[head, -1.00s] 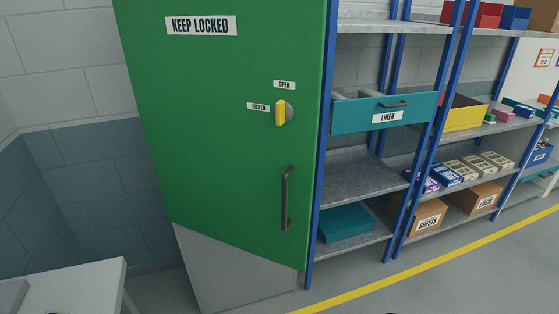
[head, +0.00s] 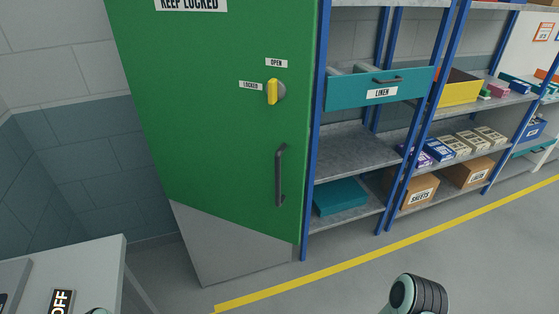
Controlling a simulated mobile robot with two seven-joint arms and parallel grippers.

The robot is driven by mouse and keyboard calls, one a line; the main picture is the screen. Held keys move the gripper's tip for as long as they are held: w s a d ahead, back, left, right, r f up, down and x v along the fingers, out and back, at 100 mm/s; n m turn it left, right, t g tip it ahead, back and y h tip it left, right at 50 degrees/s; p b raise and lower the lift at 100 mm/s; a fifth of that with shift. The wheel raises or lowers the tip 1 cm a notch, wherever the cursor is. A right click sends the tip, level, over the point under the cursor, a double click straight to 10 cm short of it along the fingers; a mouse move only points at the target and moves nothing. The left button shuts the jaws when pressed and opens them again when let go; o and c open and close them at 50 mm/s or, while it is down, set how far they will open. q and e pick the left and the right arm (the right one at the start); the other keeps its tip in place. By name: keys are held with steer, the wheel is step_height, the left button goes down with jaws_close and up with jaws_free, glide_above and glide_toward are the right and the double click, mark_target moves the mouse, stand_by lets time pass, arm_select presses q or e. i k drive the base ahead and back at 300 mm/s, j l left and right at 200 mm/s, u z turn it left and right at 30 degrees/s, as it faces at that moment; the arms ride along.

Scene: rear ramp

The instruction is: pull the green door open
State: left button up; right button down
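The green door (head: 210,120) stands in the left half of the head view and looks shut. A dark vertical bar handle (head: 280,175) is on its lower right. A yellow latch (head: 272,91) on a grey round base sits above the handle. The latch is upright, with an OPEN label (head: 276,63) above it and a LOCKED label (head: 251,86) to its left. A KEEP LOCKED sign (head: 191,4) is cut by the top edge. Neither gripper shows. A dark, ribbed part of my arm is at the bottom right, away from the door.
Blue-framed shelves (head: 350,150) stand right of the door, with a teal LINEN drawer (head: 350,92) and several boxes. A white table (head: 100,262) at the lower left bears an OFF sign (head: 61,301). Floor past the yellow line (head: 330,275) is clear.

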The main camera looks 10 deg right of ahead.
mark_target(198, 72)
steer(key=i+l+u, duration=0.2)
steer(key=l+u, duration=0.25)
steer(key=i+l+u, duration=0.2)
steer(key=u, duration=0.2)
steer(key=l, duration=0.05)
